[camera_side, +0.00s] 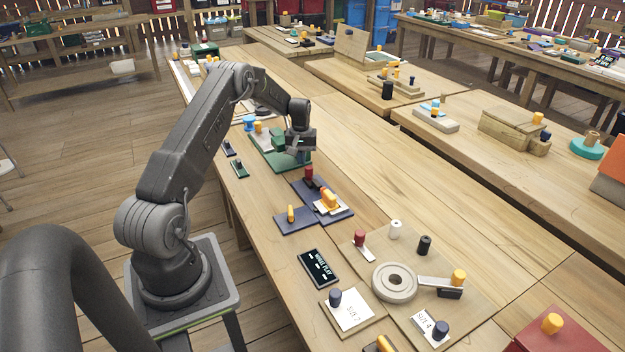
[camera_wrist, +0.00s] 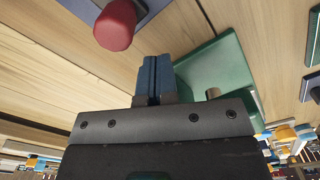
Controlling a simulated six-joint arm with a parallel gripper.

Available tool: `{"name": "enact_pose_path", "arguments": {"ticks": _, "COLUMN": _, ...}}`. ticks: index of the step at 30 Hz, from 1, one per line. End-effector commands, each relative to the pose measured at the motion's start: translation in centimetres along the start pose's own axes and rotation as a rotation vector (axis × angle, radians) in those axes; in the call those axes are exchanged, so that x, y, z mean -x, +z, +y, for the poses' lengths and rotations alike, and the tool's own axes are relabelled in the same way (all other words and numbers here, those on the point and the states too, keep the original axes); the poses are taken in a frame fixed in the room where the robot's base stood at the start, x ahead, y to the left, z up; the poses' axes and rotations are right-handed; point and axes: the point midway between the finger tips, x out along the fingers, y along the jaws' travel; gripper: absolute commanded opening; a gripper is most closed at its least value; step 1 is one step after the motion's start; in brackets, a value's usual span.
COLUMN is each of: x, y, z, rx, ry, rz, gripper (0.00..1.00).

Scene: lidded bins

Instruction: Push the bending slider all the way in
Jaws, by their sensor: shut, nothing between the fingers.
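My gripper (camera_side: 301,156) is shut and empty, at the right end of a green board (camera_side: 264,152) with a green block (camera_side: 278,141) on it. In the wrist view its blue fingertips (camera_wrist: 153,77) are together, beside the green board (camera_wrist: 222,62). I cannot tell whether they touch the board. Towards the front stands a dark blue board (camera_side: 342,214) with a red knob (camera_side: 309,173) and a yellow knob. The red knob also shows at the top of the wrist view (camera_wrist: 115,26). I cannot tell which piece is the bending slider.
A flat blue plate with a yellow peg (camera_side: 291,214) lies in front. Nearer are a black sign (camera_side: 318,268) and a wooden board with a grey ring (camera_side: 395,281) and several knobs. The tabletop to the right is bare.

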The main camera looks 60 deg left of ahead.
Motion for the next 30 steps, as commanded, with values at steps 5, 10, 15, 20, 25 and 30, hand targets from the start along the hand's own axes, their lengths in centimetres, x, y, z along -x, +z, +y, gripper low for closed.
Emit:
{"name": "enact_pose_path", "arguments": {"ticks": 5, "x": 0.1, "y": 0.5, "z": 0.3, "rx": -0.001, "ry": 0.0, "rz": 0.001, "gripper": 0.0}}
{"name": "enact_pose_path", "arguments": {"ticks": 10, "x": 0.1, "y": 0.9, "z": 0.5, "rx": -0.001, "ry": 0.0, "rz": 0.0, "gripper": 0.0}}
{"name": "enact_pose_path", "arguments": {"ticks": 15, "x": 0.0, "y": 1.3, "z": 0.8, "rx": 0.0, "ry": 0.0, "rz": -0.001, "gripper": 0.0}}
{"name": "enact_pose_path", "arguments": {"ticks": 20, "x": 0.0, "y": 1.7, "z": 1.0, "rx": 0.0, "ry": 0.0, "rz": 0.0, "gripper": 0.0}}
{"name": "enact_pose_path", "arguments": {"ticks": 25, "x": 0.1, "y": 2.2, "z": 1.3, "rx": -0.001, "ry": 0.0, "rz": -0.001, "gripper": 0.0}}
{"name": "enact_pose_path", "arguments": {"ticks": 30, "x": 0.0, "y": 2.6, "z": 1.5, "rx": -0.001, "ry": 0.0, "rz": -0.002, "gripper": 0.0}}
